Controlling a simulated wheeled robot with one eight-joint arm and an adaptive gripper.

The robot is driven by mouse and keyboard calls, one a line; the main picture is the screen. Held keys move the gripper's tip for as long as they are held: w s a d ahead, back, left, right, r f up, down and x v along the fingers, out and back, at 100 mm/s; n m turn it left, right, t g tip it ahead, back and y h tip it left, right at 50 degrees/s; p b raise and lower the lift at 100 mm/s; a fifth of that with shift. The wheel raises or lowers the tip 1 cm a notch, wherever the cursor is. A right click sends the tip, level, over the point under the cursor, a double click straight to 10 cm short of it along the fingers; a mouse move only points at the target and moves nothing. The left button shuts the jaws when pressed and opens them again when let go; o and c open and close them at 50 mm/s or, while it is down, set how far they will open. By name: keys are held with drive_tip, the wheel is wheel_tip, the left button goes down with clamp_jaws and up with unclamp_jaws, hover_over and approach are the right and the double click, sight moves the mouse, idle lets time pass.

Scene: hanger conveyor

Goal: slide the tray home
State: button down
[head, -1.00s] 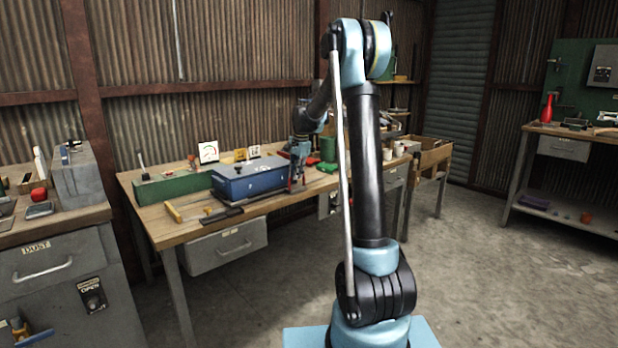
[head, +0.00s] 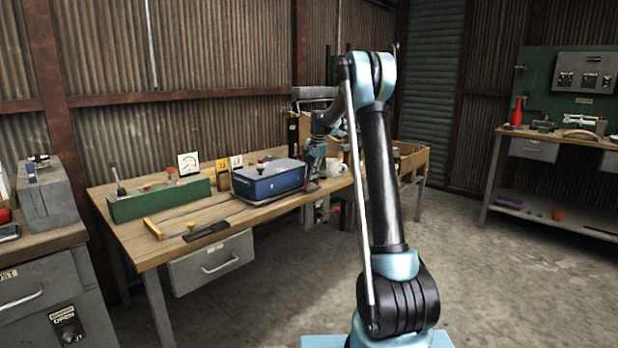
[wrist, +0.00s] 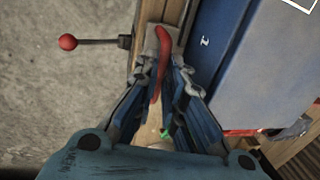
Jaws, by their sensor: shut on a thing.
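A blue lidded box (head: 268,183) stands on the wooden bench; I cannot pick out a separate tray under it. The box's blue side (wrist: 212,42) also shows at the right of the wrist view. My gripper (head: 312,183) is low at the box's right end in the head view. In the wrist view my gripper (wrist: 162,76) has its fingers closed on both sides of a curved red handle (wrist: 160,48), beside the box. The handle's top end lies over a grey metal plate.
A red-knobbed lever (wrist: 67,42) sticks out from the bench edge. A green box (head: 160,198) stands left of the blue box. A black-handled tool (head: 205,231) and a yellow-handled tool (head: 153,229) lie in front. A wooden crate (head: 412,163) is at the right.

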drive_tip(key=shift+w+d+r, duration=0.1)
drive_tip(key=shift+w+d, duration=0.05)
drive_tip(key=shift+w, duration=0.15)
drive_tip(key=c, duration=1.7)
unclamp_jaws()
drive_tip(key=shift+s, duration=0.1)
drive_tip(key=shift+r, duration=0.15)
drive_tip(key=r, duration=0.3)
drive_tip(key=s+d+r, duration=0.1)
drive_tip(key=r, duration=0.7)
drive_tip(key=shift+s+d+r, duration=0.1)
drive_tip(key=shift+s+d, duration=0.15)
drive_tip(key=shift+d, duration=0.1)
